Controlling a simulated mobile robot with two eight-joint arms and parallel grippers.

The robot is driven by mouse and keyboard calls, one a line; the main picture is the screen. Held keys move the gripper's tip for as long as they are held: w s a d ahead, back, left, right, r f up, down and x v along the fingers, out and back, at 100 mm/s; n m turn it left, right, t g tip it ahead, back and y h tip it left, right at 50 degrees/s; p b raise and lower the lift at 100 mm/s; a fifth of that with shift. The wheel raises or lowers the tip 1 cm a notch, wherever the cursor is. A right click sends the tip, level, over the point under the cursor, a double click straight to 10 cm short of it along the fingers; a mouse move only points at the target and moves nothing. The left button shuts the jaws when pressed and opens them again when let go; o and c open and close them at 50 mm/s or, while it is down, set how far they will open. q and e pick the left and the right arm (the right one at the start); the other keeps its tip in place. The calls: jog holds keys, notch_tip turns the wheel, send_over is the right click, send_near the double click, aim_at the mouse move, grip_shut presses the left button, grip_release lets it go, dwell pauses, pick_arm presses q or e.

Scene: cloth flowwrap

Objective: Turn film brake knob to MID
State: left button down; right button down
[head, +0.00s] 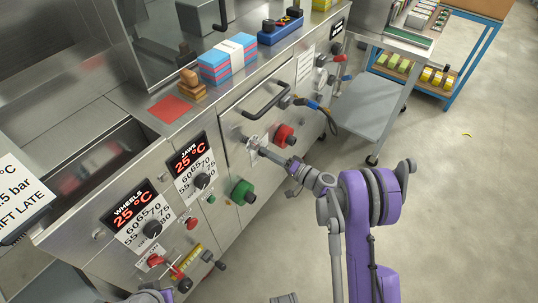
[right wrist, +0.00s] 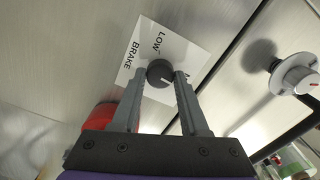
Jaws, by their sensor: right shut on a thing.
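The film brake knob (right wrist: 159,73) is small, round and dark, on a white plate (right wrist: 190,53) printed BRAKE and LOW. A pale mark shows on the knob's face, pointing toward the lower right in the right wrist view. Another label at the plate's right is mostly hidden by a finger. My right gripper (right wrist: 160,75) has one finger on each side of the knob, shut on it. In the head view my right gripper (head: 257,149) reaches the machine's front panel and covers the knob.
A red button (head: 285,135) and a looped black handle (head: 267,101) are close to my right gripper. A green button (head: 243,192) is below it. The floor at the right is open.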

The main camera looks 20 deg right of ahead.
jog(key=shift+n, duration=0.4)
jog(key=shift+c, duration=2.1)
grip_release()
jog(key=v, duration=1)
jog(key=shift+s+d+p, duration=0.25)
jog(key=shift+s+p, duration=0.1)
jog(key=shift+p, duration=0.05)
